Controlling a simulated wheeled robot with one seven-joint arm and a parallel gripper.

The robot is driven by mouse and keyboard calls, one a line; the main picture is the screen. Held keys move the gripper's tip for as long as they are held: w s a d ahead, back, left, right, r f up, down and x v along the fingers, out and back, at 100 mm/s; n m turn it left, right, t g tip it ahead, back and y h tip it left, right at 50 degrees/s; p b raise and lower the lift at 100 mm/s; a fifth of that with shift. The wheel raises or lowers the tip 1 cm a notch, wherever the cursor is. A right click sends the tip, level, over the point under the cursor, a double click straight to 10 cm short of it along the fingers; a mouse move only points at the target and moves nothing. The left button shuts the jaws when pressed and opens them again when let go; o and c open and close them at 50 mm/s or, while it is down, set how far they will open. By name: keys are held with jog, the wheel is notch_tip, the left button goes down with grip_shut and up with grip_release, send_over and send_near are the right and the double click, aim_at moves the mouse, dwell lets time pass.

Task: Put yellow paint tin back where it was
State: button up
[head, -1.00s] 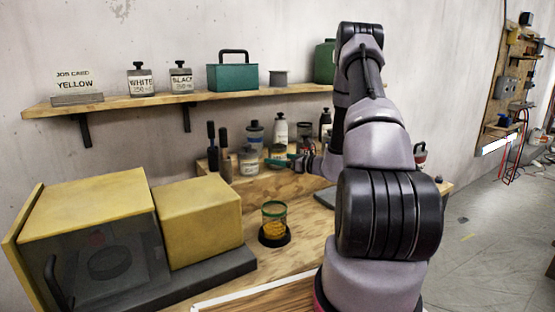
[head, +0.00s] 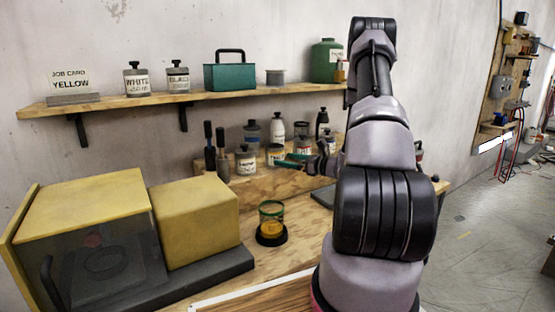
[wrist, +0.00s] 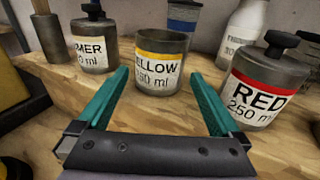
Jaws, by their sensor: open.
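The yellow paint tin (wrist: 160,62) is a grey open-topped can with a yellow band and a "YELLOW 250 ml" label. It stands upright on the wooden step (wrist: 50,85), between the primer tin (wrist: 93,45) and the red tin (wrist: 262,85). It also shows small in the head view (head: 275,154). My gripper (wrist: 159,73) is open, its two teal fingers pointing at the tin, one toward each side, with visible gaps. The gripper body is well back from the tin. In the head view my gripper (head: 292,161) is just right of the tin.
Bottles and tins stand close behind and beside the yellow tin, including a white bottle (wrist: 245,32). A glass with yellow contents (head: 271,222) stands on the bench below. A shelf (head: 160,103) above holds a "YELLOW" job card (head: 68,82).

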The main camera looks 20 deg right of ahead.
jog(key=v, duration=0.6)
jog(key=s+a+r+n+g+y, duration=0.1)
jog(key=s+a+r+n+g, duration=0.55)
jog(key=a+r, duration=0.2)
jog(key=s+a+r+n+g, duration=0.5)
jog(key=a+r+n, duration=0.25)
jog(key=a, duration=0.25)
jog(key=s+r+n+t+h, duration=0.4)
jog(key=s+r+n+h, duration=0.5)
jog(key=s, duration=0.5)
jog(key=shift+d+r+n, duration=0.4)
jog(key=shift+r+n, duration=0.45)
jog(key=shift+n, duration=0.15)
jog(key=shift+s+t, duration=0.1)
jog(key=shift+t, duration=0.15)
